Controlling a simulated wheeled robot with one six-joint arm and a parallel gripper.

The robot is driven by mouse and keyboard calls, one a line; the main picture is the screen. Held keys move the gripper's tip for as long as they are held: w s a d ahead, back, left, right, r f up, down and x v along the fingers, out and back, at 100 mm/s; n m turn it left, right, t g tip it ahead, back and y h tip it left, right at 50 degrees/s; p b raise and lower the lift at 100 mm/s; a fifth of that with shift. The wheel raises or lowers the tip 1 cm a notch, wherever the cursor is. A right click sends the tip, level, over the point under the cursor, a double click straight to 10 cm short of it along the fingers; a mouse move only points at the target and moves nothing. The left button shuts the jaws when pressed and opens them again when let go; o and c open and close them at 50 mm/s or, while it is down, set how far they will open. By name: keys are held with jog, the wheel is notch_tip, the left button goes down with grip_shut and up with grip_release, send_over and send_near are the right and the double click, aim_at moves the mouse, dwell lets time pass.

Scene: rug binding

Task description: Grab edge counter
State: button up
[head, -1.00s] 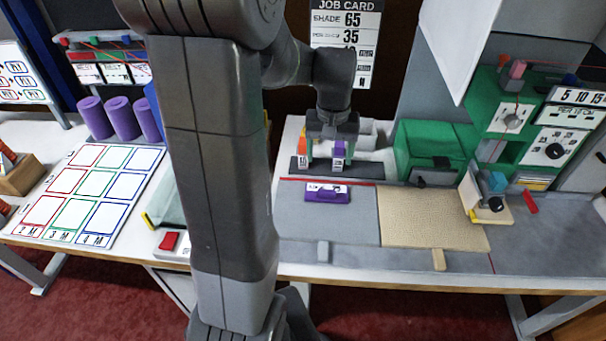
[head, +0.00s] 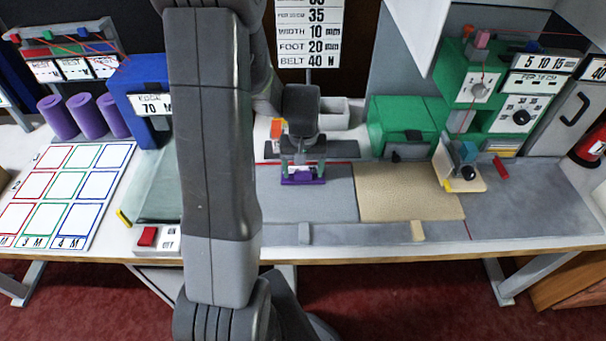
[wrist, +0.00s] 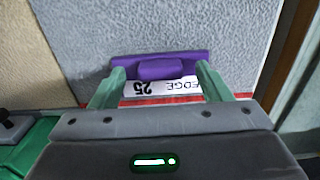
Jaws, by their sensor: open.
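The edge counter is a purple block (head: 303,182) lying on the grey mat near the red line. In the wrist view the purple block (wrist: 160,67) has a raised middle part and a white label reading "EDGE 25", upside down. My gripper (head: 303,174) is directly above it with its fingers pointing down. In the wrist view the two green fingers of my gripper (wrist: 160,80) are apart, one toward each end of the block. The block's raised part lies between them. Whether the fingers touch the block cannot be told.
A dark holder strip (head: 340,150) with an orange block (head: 277,128) stands just behind. A tan mat (head: 410,192) lies to the right, with a green machine (head: 403,125) behind it. A blue box (head: 139,88) reads "EDGE 70 M". A purple roll (head: 85,115) stands with others at left.

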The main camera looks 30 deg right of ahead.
jog(key=shift+f, duration=0.6)
jog(key=c, duration=1.2)
jog(key=shift+r, duration=0.1)
